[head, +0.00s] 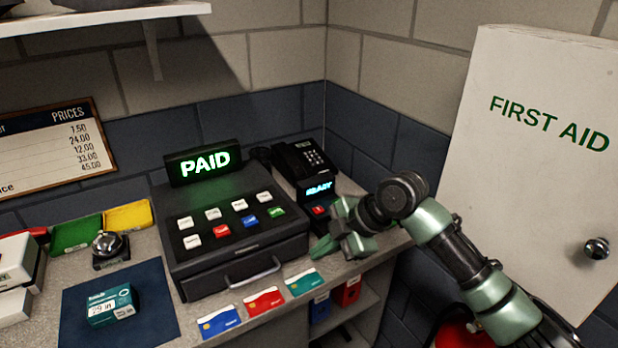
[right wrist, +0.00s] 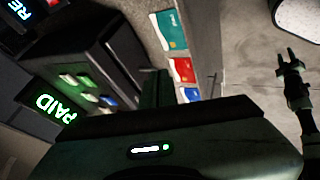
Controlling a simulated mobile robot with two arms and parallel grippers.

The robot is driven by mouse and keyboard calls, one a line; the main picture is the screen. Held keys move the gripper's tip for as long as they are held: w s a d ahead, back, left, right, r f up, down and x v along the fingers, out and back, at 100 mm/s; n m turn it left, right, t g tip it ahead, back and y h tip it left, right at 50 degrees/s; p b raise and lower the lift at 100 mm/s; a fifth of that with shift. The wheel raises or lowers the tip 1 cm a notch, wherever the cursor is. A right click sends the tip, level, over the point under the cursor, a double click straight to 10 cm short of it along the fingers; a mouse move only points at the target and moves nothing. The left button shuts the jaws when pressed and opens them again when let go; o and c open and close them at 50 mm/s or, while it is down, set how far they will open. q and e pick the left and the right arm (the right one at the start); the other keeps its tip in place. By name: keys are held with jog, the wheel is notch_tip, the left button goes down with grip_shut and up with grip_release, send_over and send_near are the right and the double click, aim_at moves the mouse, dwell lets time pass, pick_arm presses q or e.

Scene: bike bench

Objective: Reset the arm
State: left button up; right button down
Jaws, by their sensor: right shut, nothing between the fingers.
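My right gripper (head: 322,248) is shut and empty. In the head view it is above the counter, at the right front corner of the cash register (head: 240,255), in front of the card terminal (head: 305,165). I cannot tell whether it touches the register. My right arm reaches in from the lower right, bent at the wrist. In the right wrist view the dark gripper body fills the bottom, with the register beside it. My left gripper (right wrist: 290,62) shows small at the right of that view, over the floor; its jaws are unclear.
The register's sign (head: 205,160) reads PAID. Several cards, including a red one (head: 264,300), lie along the counter's front edge. A teal box (head: 108,305) sits on a blue mat (head: 150,318) by a bell (head: 110,247). A first aid cabinet (head: 540,180) stands right of my arm.

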jog(key=s+d+f+m+t+h, duration=0.1)
jog(key=s+d+f+m, duration=0.2)
jog(key=s+f+m, duration=0.85)
jog(key=s+d+f+m+h, duration=0.3)
jog(key=s+d+m, duration=0.3)
jog(key=s, duration=0.4)
jog(key=s+d+f+m+h, duration=0.3)
jog(key=s+d+f, duration=0.1)
jog(key=s+d, duration=0.55)
notch_tip(320, 180, down, 26)
jog(key=s+a+g, duration=0.1)
jog(key=s, duration=0.1)
jog(key=s+d+f+g, duration=0.1)
jog(key=s+d+f, duration=0.1)
jog(key=s+f, duration=1.4)
jog(key=shift+s+d+g, duration=0.25)
jog(key=shift+d+g, duration=0.05)
jog(key=shift+d, duration=0.1)
